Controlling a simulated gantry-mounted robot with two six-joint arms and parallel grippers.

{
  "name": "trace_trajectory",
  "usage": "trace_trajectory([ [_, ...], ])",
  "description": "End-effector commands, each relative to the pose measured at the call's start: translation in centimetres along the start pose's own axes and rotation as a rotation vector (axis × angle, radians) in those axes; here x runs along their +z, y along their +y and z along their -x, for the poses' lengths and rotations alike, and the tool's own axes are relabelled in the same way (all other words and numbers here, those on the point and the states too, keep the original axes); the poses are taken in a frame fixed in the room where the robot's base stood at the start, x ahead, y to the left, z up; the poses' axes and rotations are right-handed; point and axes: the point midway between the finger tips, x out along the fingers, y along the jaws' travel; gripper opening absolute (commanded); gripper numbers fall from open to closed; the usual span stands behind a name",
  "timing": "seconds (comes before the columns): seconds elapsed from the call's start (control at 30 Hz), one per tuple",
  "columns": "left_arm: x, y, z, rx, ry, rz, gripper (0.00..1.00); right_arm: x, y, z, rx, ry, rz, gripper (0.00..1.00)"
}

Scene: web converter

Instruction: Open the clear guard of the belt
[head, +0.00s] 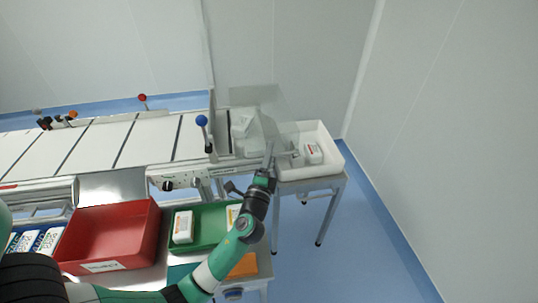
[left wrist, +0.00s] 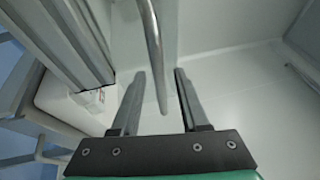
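The clear guard (head: 262,97) is a see-through panel over the right end of the white conveyor belt (head: 150,140). Its exact angle is hard to tell through the transparency. My left gripper (head: 269,155) is at the guard's front right side, above the gap between the belt's end and the white bin. In the left wrist view the gripper (left wrist: 160,95) is open, with a gap between its two fingers. A curved metal bar (left wrist: 153,45) comes down from the top and its end shows between the fingers, with no visible contact. My right gripper is not in view.
A white bin (head: 335,158) with white packs stands on a stand at the belt's right end. Red (head: 108,232) and green (head: 207,243) trays lie in front. The floor at the right is clear.

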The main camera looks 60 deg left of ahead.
Motion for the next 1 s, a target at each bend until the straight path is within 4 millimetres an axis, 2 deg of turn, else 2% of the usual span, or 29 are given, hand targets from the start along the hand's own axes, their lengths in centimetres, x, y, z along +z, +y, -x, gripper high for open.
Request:
trace_trajectory([
  [0.03, 0.0, 0.0, 0.02, 0.0, 0.0, 0.0, 0.37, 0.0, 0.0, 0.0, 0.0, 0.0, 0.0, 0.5],
  [0.23, 0.0, 0.0, 0.04, 0.0, 0.0, 0.0, 0.01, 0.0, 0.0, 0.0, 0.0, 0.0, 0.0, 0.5],
  [0.27, -0.01, 0.0, 0.04, 0.0, 0.0, 0.0, 0.0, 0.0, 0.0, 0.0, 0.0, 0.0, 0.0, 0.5],
  [1.0, 0.0, -0.01, 0.05, 0.0, 0.0, 0.0, 0.0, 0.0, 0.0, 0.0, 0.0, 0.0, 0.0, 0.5],
])
